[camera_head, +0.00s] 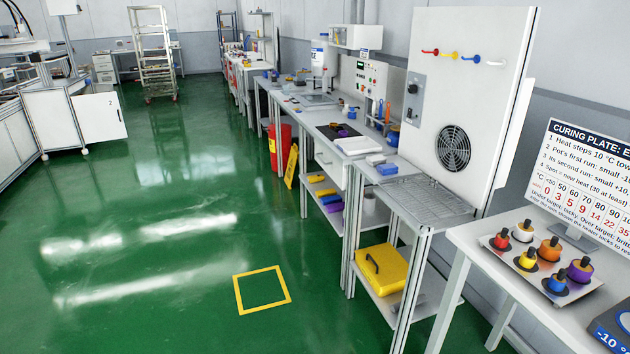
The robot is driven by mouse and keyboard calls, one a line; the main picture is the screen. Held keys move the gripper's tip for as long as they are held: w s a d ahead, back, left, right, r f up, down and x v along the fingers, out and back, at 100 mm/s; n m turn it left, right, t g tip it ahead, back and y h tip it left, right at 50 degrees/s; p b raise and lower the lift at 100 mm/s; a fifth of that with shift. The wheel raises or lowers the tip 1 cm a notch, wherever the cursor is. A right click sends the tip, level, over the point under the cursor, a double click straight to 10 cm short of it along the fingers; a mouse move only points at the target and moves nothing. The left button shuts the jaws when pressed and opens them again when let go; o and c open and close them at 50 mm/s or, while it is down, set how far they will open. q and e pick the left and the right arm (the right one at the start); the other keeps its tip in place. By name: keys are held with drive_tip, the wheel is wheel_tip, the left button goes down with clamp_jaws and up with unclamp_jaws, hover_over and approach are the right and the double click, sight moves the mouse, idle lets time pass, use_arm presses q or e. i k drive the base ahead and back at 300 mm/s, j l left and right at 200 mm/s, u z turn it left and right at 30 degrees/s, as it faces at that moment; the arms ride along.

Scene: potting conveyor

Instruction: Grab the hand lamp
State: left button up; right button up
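I cannot pick out a hand lamp for certain in the head view. A yellow case (383,270) with a black handle lies on the lower shelf of the near bench. Small items stand on the long workbench further back, among them a purple and yellow piece (342,131) on a black mat; they are too small to identify. Neither of my grippers is in view.
A tray (557,277) of colored knobbed pots stands on the right table (466,241), beside a curing plate sign (585,180). A red bin (280,146) and yellow floor sign (291,166) stand by the benches. A yellow square (262,290) marks the open green floor.

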sight(315, 178)
drive_tip(key=i+j+u, duration=0.3)
drive_tip(key=i, duration=0.2)
drive_tip(key=i+u, duration=0.25)
drive_tip(key=i, duration=0.2)
drive_tip(key=i+j, duration=0.1)
drive_tip(key=i, duration=0.55)
drive_tip(key=i+j, duration=0.15)
drive_tip(key=i, duration=0.45)
drive_tip(key=i+j, duration=0.1)
drive_tip(key=i, duration=0.55)
drive_tip(key=j+u, duration=0.05)
